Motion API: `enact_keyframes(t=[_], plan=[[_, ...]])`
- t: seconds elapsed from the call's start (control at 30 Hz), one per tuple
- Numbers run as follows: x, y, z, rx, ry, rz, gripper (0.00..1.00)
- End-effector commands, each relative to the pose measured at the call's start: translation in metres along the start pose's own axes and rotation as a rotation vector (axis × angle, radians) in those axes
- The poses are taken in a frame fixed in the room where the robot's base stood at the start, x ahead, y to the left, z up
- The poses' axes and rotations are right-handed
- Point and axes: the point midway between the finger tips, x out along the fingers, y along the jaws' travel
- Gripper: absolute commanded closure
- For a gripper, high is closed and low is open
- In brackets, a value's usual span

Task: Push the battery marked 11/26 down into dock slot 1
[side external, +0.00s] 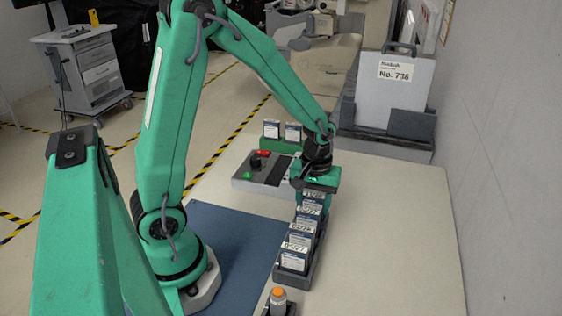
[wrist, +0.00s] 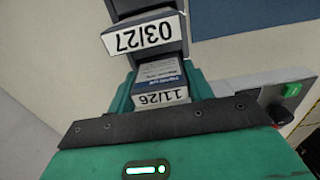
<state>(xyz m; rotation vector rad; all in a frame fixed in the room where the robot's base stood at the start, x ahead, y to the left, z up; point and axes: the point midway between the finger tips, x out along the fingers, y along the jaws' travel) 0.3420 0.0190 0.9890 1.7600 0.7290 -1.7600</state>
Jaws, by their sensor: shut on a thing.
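The battery marked 11/26 (wrist: 162,97) is between the green fingers of my gripper (wrist: 161,88), and they are shut on it. In the side view my gripper (side external: 314,183) points down at the far end of a dark rack (side external: 313,262), with the top of this battery (side external: 313,195) just below it. I cannot tell if the battery is seated in the rack or held above it. The battery marked 03/27 (wrist: 144,38) is close by in the wrist view. No dock slot number is readable.
Several labelled batteries stand in the rack, the nearest marked 05/27 (side external: 294,260). A grey control box (side external: 262,182) with a green button is left of my gripper. A green holder (side external: 281,146) with two batteries stands behind. An orange-topped object (side external: 278,298) is in front. The table is clear to the right.

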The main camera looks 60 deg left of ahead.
Motion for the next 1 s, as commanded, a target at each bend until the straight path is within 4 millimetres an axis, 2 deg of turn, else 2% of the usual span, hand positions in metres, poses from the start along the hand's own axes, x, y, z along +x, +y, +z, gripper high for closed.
enact_keyframes(t=[0.17, 0.37, 0.8, 1.0], plan=[[-0.002, 0.0, 0.0, 0.0, 0.001, 0.001, 0.76], [-0.014, 0.001, -0.001, 0.0, 0.003, 0.003, 0.76], [-0.076, 0.001, -0.001, 0.0, 0.004, 0.004, 0.76], [-0.095, 0.0, -0.001, 0.0, 0.002, 0.002, 0.76]])
